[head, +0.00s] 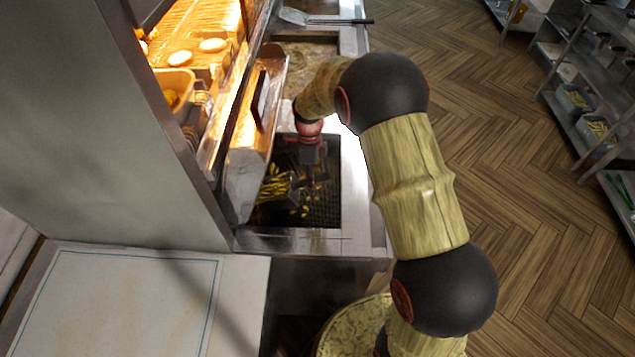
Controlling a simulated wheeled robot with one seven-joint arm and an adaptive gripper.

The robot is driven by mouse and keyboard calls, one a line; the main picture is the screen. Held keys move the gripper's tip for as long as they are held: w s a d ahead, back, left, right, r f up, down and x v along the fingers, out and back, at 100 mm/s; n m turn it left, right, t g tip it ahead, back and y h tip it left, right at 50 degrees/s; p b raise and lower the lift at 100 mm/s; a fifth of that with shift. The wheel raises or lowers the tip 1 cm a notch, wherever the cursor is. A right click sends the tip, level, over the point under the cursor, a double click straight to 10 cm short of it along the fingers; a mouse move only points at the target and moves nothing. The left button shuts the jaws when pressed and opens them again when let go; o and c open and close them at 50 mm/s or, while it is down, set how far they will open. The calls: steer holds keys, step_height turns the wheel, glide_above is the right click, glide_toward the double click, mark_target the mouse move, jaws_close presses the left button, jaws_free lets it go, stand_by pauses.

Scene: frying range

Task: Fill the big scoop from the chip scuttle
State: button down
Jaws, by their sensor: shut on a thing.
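The chip scuttle (325,212) is a dark basin with a mesh-like floor, set in the steel counter at the middle of the head view. Loose yellow chips lie in its left and front part. My gripper (309,170) points down into the scuttle and is shut on the big scoop (282,188). The grey metal scoop is low in the scuttle on the left, with yellow chips in and around its mouth. How full it is, and the exact grip on its handle, are too small to tell.
A lit steel hood or shelf unit (250,150) overhangs the scuttle's left side. A flat metal tool (295,17) with a dark handle lies at the far end. A white board (120,305) covers the near-left counter. Shelving (590,90) stands right, across open wooden floor (510,210).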

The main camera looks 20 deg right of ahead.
mark_target(315, 177)
steer(key=shift+w+a+f, duration=0.15)
steer(key=shift+w+a, duration=0.1)
steer(key=shift+a, duration=0.3)
steer(key=shift+f+b, duration=0.1)
steer(key=shift+b, duration=0.25)
steer(key=shift+s+d+f+y+b, duration=0.15)
steer(key=shift+d+f+y+b, duration=0.15)
steer(key=shift+b, duration=0.3)
steer(key=shift+t+y, duration=0.3)
steer(key=shift+y, duration=0.1)
steer(key=shift+s+d+r+p, duration=0.1)
steer(key=shift+d+r+p, duration=0.2)
steer(key=shift+r+p, duration=0.4)
steer(key=shift+s+d+r+p, duration=0.1)
steer(key=shift+d+r+p, duration=0.25)
steer(key=shift+r, duration=0.6)
steer(key=shift+s+d+r+p, duration=0.1)
steer(key=shift+d+r+p, duration=0.1)
steer(key=shift+r+p, duration=0.55)
steer(key=s+d+r+t+y+p, duration=0.1)
steer(key=s+d+r+y, duration=0.1)
steer(key=d+r, duration=0.4)
steer(key=shift+s+r+y+p, duration=0.25)
steer(key=shift+r+y+p, duration=0.1)
steer(key=shift+y, duration=0.45)
